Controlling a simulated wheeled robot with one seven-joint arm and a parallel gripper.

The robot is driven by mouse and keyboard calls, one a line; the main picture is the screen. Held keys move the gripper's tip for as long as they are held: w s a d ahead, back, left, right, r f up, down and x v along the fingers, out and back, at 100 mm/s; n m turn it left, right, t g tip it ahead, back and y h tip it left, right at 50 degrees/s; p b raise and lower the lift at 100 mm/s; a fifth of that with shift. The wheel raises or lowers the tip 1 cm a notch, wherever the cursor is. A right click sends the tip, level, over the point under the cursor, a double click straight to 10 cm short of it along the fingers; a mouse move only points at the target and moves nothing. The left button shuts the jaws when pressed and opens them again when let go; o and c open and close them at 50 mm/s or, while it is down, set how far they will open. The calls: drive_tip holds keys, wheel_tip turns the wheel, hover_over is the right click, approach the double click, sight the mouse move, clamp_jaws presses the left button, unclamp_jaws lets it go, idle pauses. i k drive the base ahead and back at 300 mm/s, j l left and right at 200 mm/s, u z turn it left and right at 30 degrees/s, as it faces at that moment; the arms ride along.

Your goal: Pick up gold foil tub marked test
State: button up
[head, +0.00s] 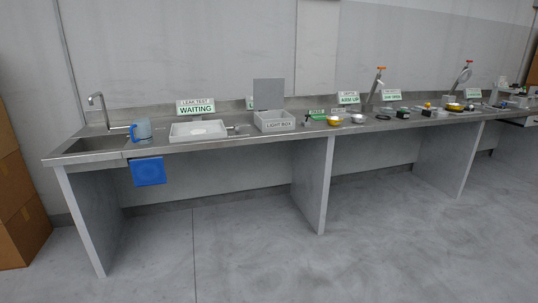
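A small round gold tub (333,121) stands near the front edge of the steel bench, just right of the light box. Another gold round item (454,107) sits farther right along the bench. I cannot read any "test" mark on either one at this distance. A silver round tub (358,119) stands right of the nearer gold one. My gripper is not in view.
Cardboard boxes (20,215) stand at left. The floor (260,260) before the bench is clear.

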sight(332, 120)
drive_tip(key=i+j+z, duration=0.1)
drive_tip(key=i, duration=1.8)
drive_tip(key=i+j+z, duration=0.15)
drive_tip(key=i+z, duration=0.3)
drive_tip(key=i+j+z, duration=0.85)
drive_tip(key=i, duration=0.15)
drive_tip(key=i+j+z, duration=0.45)
drive_tip(key=j, duration=0.2)
drive_tip(key=k+l, duration=0.05)
drive_tip(key=k, duration=0.05)
